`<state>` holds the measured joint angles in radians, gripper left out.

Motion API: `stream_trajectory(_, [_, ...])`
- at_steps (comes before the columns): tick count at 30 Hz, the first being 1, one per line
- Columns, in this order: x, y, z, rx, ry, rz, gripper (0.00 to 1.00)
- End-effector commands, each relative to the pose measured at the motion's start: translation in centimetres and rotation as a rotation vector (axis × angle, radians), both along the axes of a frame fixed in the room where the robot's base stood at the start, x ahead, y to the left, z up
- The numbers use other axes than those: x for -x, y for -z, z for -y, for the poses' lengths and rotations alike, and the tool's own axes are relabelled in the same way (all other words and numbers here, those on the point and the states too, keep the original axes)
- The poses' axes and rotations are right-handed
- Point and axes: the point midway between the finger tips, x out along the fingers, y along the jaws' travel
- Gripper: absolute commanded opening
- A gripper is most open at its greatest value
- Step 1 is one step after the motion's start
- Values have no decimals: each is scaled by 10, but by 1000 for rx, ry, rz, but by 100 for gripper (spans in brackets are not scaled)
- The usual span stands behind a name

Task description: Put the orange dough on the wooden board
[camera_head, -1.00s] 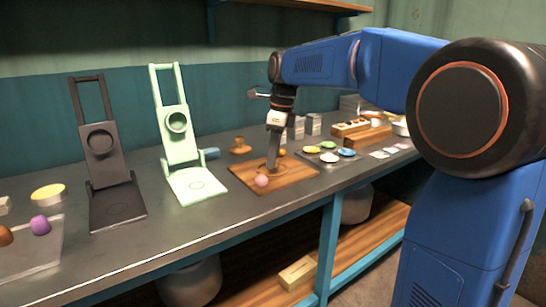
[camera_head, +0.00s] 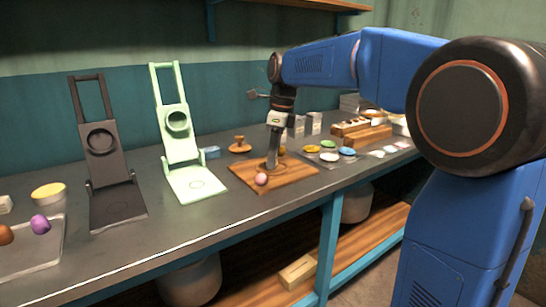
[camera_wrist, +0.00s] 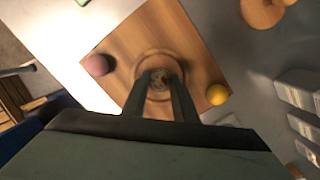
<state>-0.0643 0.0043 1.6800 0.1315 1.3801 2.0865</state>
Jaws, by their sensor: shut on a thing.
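The wooden board (camera_head: 300,171) lies on the counter, with a round ring in its middle, seen in the wrist view (camera_wrist: 122,43). An orange-yellow dough ball (camera_wrist: 217,95) sits at the board's right corner in the wrist view; in the head view it (camera_head: 283,151) is partly behind my gripper. A pink dough ball (camera_wrist: 96,65) sits near another corner, also seen in the head view (camera_head: 261,179). My gripper (camera_wrist: 160,84) points down over the ring, its fingers close around a small brownish thing (camera_wrist: 160,77) that I cannot identify. I cannot tell whether this touches the board.
A tray (camera_head: 34,257) at far left holds brown-orange (camera_head: 6,235) and purple (camera_head: 40,224) dough pieces. A black press (camera_head: 117,202) and a pale green press (camera_head: 195,184) stand left of the board. A wooden stamp (camera_head: 239,146) and grey boxes (camera_head: 313,124) are behind.

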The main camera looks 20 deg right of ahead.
Motion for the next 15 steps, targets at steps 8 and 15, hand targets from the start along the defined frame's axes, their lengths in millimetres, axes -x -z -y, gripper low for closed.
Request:
stream_trajectory(8, [0, 2, 0, 0, 0, 0, 4])
stream_trajectory(15, [0, 2, 0, 0, 0, 0, 47])
